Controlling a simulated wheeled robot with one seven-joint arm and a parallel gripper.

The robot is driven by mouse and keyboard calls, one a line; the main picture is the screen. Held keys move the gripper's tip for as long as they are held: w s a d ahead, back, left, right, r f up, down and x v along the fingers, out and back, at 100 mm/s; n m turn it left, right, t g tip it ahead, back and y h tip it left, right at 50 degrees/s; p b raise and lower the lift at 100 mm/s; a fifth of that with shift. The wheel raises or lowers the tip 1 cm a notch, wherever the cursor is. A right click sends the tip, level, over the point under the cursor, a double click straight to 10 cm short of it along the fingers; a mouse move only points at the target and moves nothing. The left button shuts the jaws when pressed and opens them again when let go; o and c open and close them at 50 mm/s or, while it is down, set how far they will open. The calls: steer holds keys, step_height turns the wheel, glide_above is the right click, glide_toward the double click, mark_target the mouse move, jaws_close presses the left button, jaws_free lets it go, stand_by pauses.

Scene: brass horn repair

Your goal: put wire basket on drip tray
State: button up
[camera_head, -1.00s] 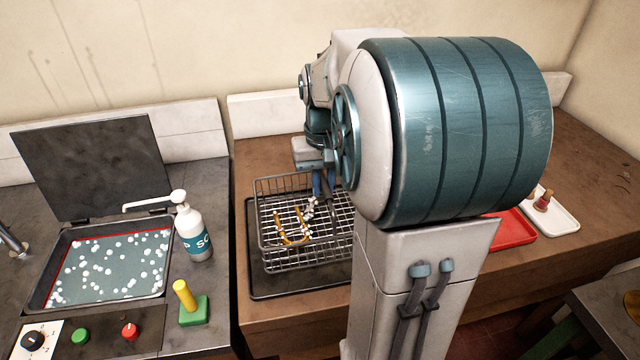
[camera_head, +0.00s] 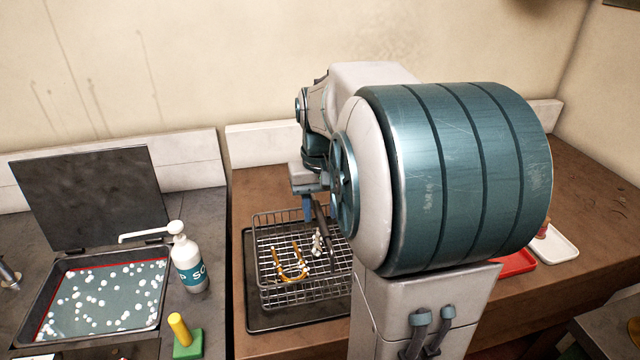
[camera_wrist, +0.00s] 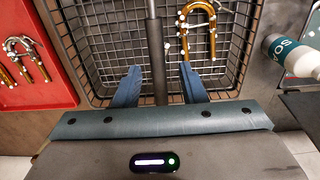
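The wire basket (camera_head: 287,298) stands inside the black drip tray (camera_head: 262,319) and looks level. It holds a brass U-shaped tube (camera_head: 291,274) and a silvery part (camera_head: 317,243). My gripper (camera_head: 312,212) is above the basket's back part. In the wrist view its two blue fingers (camera_wrist: 159,88) are spread wide, with the basket's dark handle bar (camera_wrist: 154,45) between them and gaps on both sides. The basket's wire mesh (camera_wrist: 112,50) shows beyond the fingers. My arm hides the basket's right side.
Further left is a basin (camera_head: 152,322) with a raised lid. A red tray (camera_head: 515,263) and a white tray (camera_head: 562,248) lie right of my arm.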

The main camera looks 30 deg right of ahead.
step_height(320, 180, up, 8)
steer(key=s+a+f+n+t, duration=0.3)
steer(key=s+a+f, duration=0.7)
steer(key=s+a, duration=0.2)
steer(key=shift+s+f+t, duration=0.15)
steer(key=shift+s+t, duration=0.15)
steer(key=shift+s, duration=0.05)
steer(key=shift+a, duration=0.1)
stand_by(0.6)
